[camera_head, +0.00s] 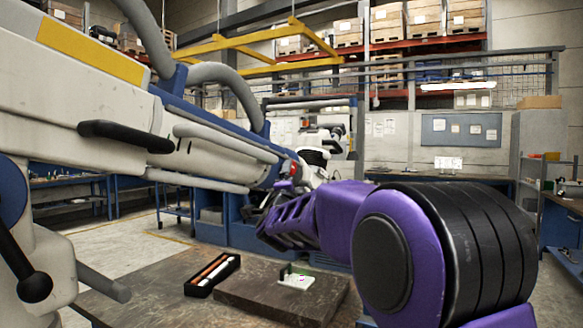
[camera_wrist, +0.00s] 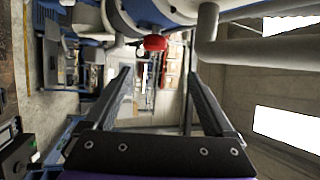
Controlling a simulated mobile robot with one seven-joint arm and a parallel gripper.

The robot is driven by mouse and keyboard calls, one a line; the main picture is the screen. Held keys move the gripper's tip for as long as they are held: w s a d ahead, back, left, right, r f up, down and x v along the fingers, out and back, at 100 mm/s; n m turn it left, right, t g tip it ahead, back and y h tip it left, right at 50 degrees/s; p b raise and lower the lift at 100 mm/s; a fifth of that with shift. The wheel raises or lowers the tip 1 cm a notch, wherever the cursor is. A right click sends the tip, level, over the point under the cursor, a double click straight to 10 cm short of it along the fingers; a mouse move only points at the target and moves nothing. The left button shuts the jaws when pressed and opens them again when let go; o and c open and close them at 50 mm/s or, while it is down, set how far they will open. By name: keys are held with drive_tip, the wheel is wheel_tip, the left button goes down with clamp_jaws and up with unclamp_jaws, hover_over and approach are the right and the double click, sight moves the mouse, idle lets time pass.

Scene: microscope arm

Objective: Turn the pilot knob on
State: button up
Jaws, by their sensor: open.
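A large white and blue microscope arm (camera_head: 170,110) reaches in from the left in the head view. A small red knob (camera_head: 292,168) sits near its far end. It also shows in the wrist view (camera_wrist: 154,43), at the top centre on the underside of the blue and grey body. No label shows whether it is the pilot knob. My gripper (camera_head: 268,200) is just below the red knob in the head view, its tips partly hidden. In the wrist view my gripper (camera_wrist: 158,72) has its two fingers wide apart and empty. The red knob appears ahead, apart from the fingers.
Grey pipes (camera_wrist: 255,48) run across the upper right of the wrist view. A dark table (camera_head: 160,297) below holds a black tray (camera_head: 212,275) with pens and a small white block (camera_head: 296,281). A black ball-ended lever (camera_head: 36,287) stands at the left. Blue workbenches stand behind.

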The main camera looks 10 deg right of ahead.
drive_tip(key=a+f+p+x, duration=0.1)
drive_tip(key=p+x, duration=0.4)
drive_tip(key=x, duration=1.1)
drive_tip(key=shift+w+m+g+p, duration=0.3)
drive_tip(key=shift+w+p, duration=0.05)
drive_tip(key=shift+p, duration=0.05)
drive_tip(key=shift+a+f, duration=0.1)
drive_tip(key=shift+f, duration=0.05)
drive_tip(key=c, duration=1.4)
drive_tip(key=shift+o, duration=0.2)
drive_tip(key=shift+s+a+r+n+t+y+b, duration=0.15)
drive_tip(key=shift+n+t+b, duration=0.45)
drive_tip(key=shift+b, duration=1.15)
drive_tip(key=shift+w+d+r+n+t+y+b, duration=0.1)
drive_tip(key=shift+r+n+t+y+b, duration=0.2)
drive_tip(key=shift+t+b, duration=1)
drive_tip(key=shift+s+a+r+n+t+y+b, duration=0.15)
drive_tip(key=shift+n+t+b, duration=0.25)
drive_tip(key=shift+b, duration=1.75)
drive_tip(key=shift+d, duration=0.1)
